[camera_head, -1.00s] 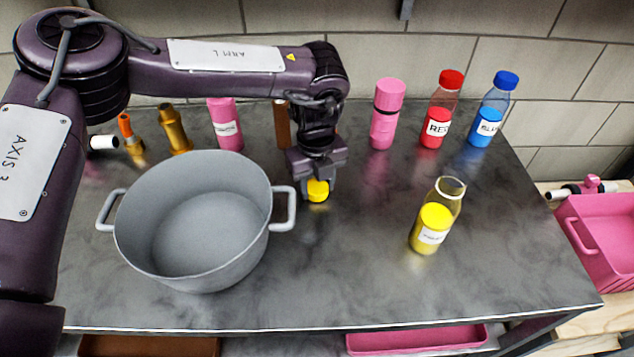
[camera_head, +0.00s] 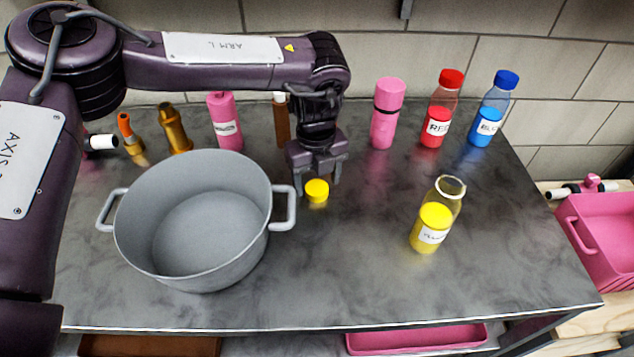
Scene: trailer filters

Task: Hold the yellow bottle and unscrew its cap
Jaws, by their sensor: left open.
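The yellow bottle (camera_head: 433,220) stands upright on the grey table, right of centre. Its mouth is open, with no cap on it, and yellow content fills its lower part. The yellow cap (camera_head: 317,190) lies on the table to the left of the bottle, near the pot's right handle. My left gripper (camera_head: 318,184) is open just above and behind the cap, fingers pointing down, holding nothing. My right gripper does not show.
A large grey pot (camera_head: 205,225) stands left of the cap. Along the back stand a pink bottle (camera_head: 226,122), a pink flask (camera_head: 386,115), a red bottle (camera_head: 438,112) and a blue bottle (camera_head: 490,112). The table's front middle is clear.

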